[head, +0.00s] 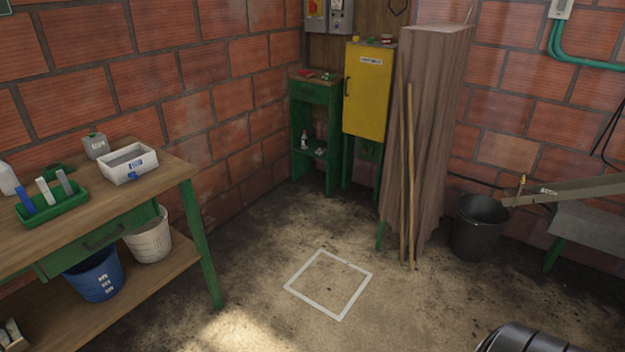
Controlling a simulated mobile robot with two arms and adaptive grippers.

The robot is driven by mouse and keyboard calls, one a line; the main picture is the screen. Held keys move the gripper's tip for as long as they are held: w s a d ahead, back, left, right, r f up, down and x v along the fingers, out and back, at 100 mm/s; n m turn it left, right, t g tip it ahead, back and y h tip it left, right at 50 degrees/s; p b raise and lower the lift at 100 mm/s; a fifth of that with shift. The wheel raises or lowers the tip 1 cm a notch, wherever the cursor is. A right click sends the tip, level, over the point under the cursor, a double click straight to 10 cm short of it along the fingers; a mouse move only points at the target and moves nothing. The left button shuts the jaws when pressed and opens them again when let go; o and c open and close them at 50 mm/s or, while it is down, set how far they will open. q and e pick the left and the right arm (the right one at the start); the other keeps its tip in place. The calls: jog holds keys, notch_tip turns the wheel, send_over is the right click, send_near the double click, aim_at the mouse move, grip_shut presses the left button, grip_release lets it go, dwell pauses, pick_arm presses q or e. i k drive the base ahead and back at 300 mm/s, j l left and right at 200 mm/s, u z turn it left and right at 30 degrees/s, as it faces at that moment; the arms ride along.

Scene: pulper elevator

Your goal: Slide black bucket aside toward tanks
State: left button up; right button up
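No tanks can be made out in this view. Neither of my grippers is in view.
A white square outline (329,284) marks open floor in the middle. A workbench (190,172) with buckets on its lower shelf stands at left. A yellow cabinet (366,95) and two leaning sticks (406,190) are at the back. A dark rounded object (525,338) shows at bottom right.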

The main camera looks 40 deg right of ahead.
aim_at(475, 230)
jog(key=z, duration=2.4)
jog(key=i+l, duration=0.15)
jog(key=i, duration=0.8)
jog(key=i+l, duration=0.1)
jog(key=i, duration=0.85)
